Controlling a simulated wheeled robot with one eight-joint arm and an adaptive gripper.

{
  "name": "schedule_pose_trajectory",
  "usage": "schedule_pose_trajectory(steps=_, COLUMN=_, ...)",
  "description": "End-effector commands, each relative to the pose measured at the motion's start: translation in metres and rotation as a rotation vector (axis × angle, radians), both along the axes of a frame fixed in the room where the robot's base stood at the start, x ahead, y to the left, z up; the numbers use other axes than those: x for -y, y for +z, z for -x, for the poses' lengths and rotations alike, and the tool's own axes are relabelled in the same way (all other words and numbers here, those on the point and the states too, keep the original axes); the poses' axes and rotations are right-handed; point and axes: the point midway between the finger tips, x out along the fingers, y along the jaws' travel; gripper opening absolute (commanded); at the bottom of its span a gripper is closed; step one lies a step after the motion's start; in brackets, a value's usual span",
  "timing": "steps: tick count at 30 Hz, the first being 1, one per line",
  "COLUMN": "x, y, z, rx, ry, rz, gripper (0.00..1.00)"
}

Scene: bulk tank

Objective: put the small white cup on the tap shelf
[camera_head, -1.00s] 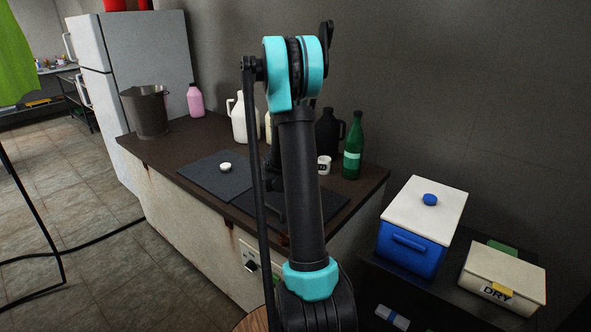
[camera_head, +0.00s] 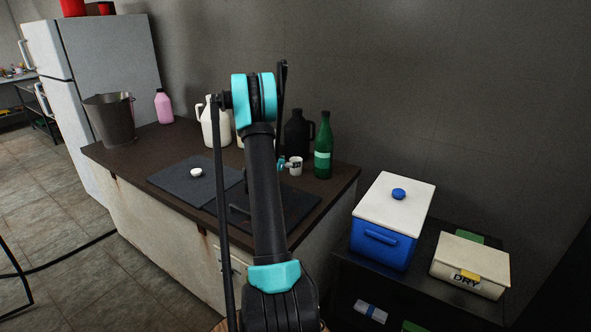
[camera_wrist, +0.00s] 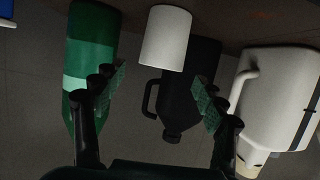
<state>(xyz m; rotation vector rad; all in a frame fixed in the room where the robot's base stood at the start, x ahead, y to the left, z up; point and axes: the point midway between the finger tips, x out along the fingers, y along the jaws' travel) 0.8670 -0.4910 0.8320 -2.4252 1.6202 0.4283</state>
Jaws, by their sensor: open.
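The small white cup (camera_head: 296,167) stands on the dark top of the tank, just right of my arm and left of the green bottle. In the wrist view the cup (camera_wrist: 164,38) shows at the top centre, beyond and between the spread fingertips of my gripper (camera_wrist: 158,95). My gripper is open and empty. In the head view most of it is hidden behind my arm; only a small teal part shows close to the cup's left side. I cannot tell whether it touches the cup. I cannot make out the tap shelf.
A green bottle (camera_head: 323,150), black jug (camera_head: 296,135) and white jug (camera_head: 209,130) stand close around the cup. The dark lids (camera_head: 190,182) lie in front. A metal bucket (camera_head: 109,120) and pink bottle (camera_head: 163,107) stand left. A blue cool box (camera_head: 383,240) is at right.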

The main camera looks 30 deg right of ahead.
Motion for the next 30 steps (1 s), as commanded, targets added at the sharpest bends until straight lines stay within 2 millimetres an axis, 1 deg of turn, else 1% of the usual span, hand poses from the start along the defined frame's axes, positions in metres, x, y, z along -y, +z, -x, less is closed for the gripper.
schedule_pose_trajectory(steps=8, x=0.013, y=-0.005, z=-0.005, rx=0.0, ry=-0.002, rz=-0.001, gripper=0.72)
schedule_pose_trajectory(steps=15, x=0.041, y=-0.016, z=-0.019, rx=-0.001, ry=-0.002, rz=0.0, gripper=0.72)
schedule_pose_trajectory(steps=18, x=0.05, y=-0.019, z=-0.023, rx=-0.001, ry=-0.002, rz=0.0, gripper=0.72)
schedule_pose_trajectory(steps=25, x=0.051, y=-0.02, z=-0.024, rx=0.0, ry=0.0, rz=0.0, gripper=0.72)
schedule_pose_trajectory(steps=30, x=0.051, y=-0.02, z=-0.024, rx=0.0, ry=0.0, rz=0.0, gripper=0.51)
